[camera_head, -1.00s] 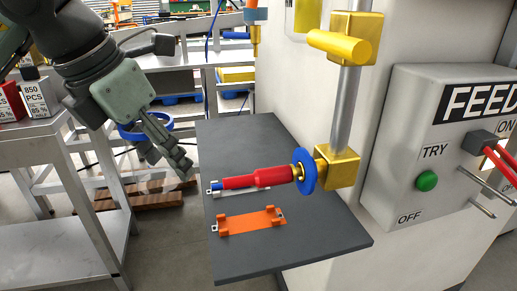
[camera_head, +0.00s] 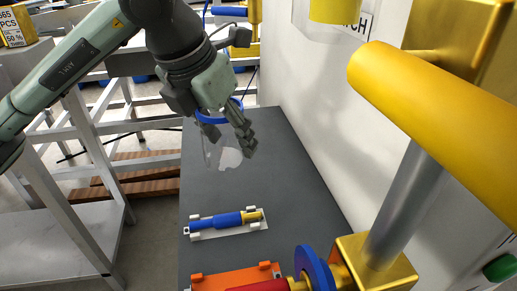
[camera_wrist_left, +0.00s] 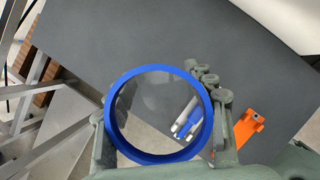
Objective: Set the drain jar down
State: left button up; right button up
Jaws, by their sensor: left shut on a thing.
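The drain jar (camera_head: 213,155) is clear, with a blue rim that also shows as a ring in the left wrist view (camera_wrist_left: 118,92). My left gripper (camera_head: 228,135) is shut around the jar near its rim. In the head view the jar hangs roughly upright against the left part of the dark grey table (camera_head: 290,200). Whether its base touches the table cannot be told. In the left wrist view the gripper (camera_wrist_left: 160,115) has a finger on either side of the jar. My right gripper is out of view.
A blue cylinder lies in a white holder (camera_head: 226,223) nearer than the jar. An orange holder (camera_head: 235,280) and a red-handled part with a blue disc (camera_head: 313,268) are at the front. A yellow bar (camera_head: 440,130) juts in at right. The table's middle is clear.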

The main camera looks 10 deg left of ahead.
pick_arm(q)
jog(key=w+d+f, duration=0.2)
jog(key=d, duration=0.1)
jog(key=shift+w+d+f, duration=0.1)
jog(key=shift+d+f, duration=0.2)
notch_tip(320, 180, down, 3)
jog(key=shift+f+p, duration=0.1)
jog(key=shift+p, duration=0.2)
jog(key=shift+f, duration=0.35)
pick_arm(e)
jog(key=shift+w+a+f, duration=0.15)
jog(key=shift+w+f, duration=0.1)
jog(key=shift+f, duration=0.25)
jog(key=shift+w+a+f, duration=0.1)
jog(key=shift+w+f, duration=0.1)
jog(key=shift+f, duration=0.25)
pick_arm(q)
jog(key=shift+f, duration=0.1)
jog(key=shift+f+b, duration=0.1)
jog(key=shift+b, duration=0.2)
jog(key=o, duration=0.9)
jog(key=shift+o, duration=1.3)
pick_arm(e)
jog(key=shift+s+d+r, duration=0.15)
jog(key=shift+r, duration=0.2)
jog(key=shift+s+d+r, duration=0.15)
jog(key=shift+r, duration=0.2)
